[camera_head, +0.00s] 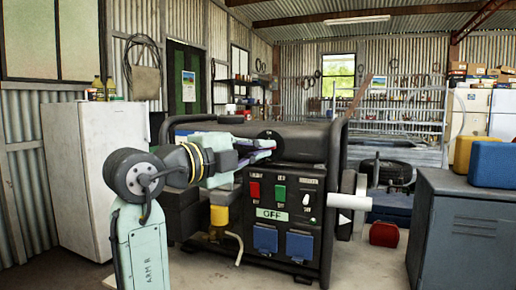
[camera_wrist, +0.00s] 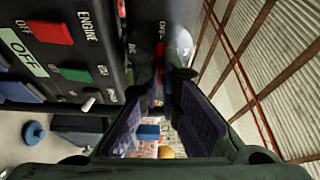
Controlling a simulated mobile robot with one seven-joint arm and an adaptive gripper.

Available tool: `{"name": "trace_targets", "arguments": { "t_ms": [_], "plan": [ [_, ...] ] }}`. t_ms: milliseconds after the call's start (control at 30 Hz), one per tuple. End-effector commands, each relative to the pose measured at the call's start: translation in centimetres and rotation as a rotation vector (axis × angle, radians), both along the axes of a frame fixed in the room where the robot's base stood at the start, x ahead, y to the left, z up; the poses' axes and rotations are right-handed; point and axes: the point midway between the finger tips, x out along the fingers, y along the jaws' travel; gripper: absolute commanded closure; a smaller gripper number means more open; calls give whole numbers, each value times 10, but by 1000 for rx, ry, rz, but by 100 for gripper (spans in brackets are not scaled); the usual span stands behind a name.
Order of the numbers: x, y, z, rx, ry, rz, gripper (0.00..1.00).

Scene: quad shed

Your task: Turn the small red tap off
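The small red tap (camera_wrist: 161,34) shows in the wrist view as a narrow red piece on a dark round fitting, beside the lettering "OFF". It lies just beyond my fingertips, near the top of the picture. My gripper (camera_wrist: 163,88) is open, with a clear gap between its purple-lined fingers and nothing held. Whether a finger touches the tap I cannot tell. In the head view my gripper (camera_head: 268,148) is at the upper front of the generator (camera_head: 310,143), above its switch panel; its fingers largely hide the tap there.
The panel has a red switch (camera_head: 255,190), a green switch (camera_head: 280,193) and blue sockets (camera_head: 266,238). A black tubular frame (camera_head: 343,150) surrounds the generator. A grey cabinet (camera_head: 460,235) with yellow and blue containers stands right; a white fridge (camera_head: 90,180) stands left.

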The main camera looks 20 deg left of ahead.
Motion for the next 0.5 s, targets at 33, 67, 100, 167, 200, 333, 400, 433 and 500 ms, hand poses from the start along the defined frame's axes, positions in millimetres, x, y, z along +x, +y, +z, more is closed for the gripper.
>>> {"name": "trace_targets", "arguments": {
  "t_ms": [33,67,100,167,200,333,400,433,500],
  "plan": [
    [2,0,4,15,-7,2,100],
    [2,0,4,25,-8,2,100],
    [2,0,4,36,-8,2,100],
    [2,0,4,51,-9,2,100],
    [2,0,4,58,-9,2,100],
    [2,0,3,72,-8,2,100],
    [2,0,3,76,-9,3,100],
    [2,0,3,76,-8,3,100],
    [2,0,3,77,-9,3,100]
  ]
}}
